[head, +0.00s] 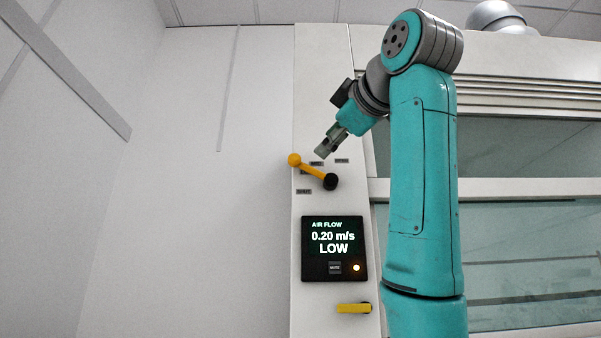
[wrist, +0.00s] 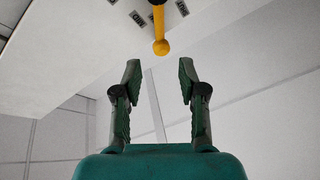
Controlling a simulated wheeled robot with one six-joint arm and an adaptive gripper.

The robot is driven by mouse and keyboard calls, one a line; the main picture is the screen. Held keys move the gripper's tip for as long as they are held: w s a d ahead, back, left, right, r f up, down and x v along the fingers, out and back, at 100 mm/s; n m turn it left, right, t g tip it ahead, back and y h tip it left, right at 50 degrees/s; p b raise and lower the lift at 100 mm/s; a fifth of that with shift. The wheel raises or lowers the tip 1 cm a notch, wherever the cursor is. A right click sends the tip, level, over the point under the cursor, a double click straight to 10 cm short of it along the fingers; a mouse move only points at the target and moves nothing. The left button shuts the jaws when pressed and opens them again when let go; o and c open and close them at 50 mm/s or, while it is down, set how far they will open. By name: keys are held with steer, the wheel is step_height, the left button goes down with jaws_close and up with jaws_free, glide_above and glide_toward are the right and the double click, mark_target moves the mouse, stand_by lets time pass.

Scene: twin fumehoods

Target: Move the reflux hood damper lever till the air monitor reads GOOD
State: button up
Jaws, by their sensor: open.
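The yellow damper lever (head: 312,170) is on the narrow white side panel, with a black pivot at its lower right and a round yellow knob at its upper left end. In the wrist view the lever (wrist: 160,30) hangs beyond the fingertips, its knob lined up between them but apart from them. My gripper (head: 322,152) is above and right of the knob in the head view. In the wrist view my gripper (wrist: 158,75) is open and empty. The air monitor (head: 334,248) below the lever reads AIR FLOW 0.20 m/s LOW, with an amber light lit.
A second yellow handle (head: 354,308) sits below the monitor. Small labels (head: 304,191) surround the lever; most are too small to read. The fumehood's glass sash (head: 530,240) is at the right, behind my arm. The white wall at the left is bare.

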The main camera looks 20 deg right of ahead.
mark_target(306, 165)
steer(key=w, duration=1)
steer(key=shift+w+a, duration=0.4)
jaws_close()
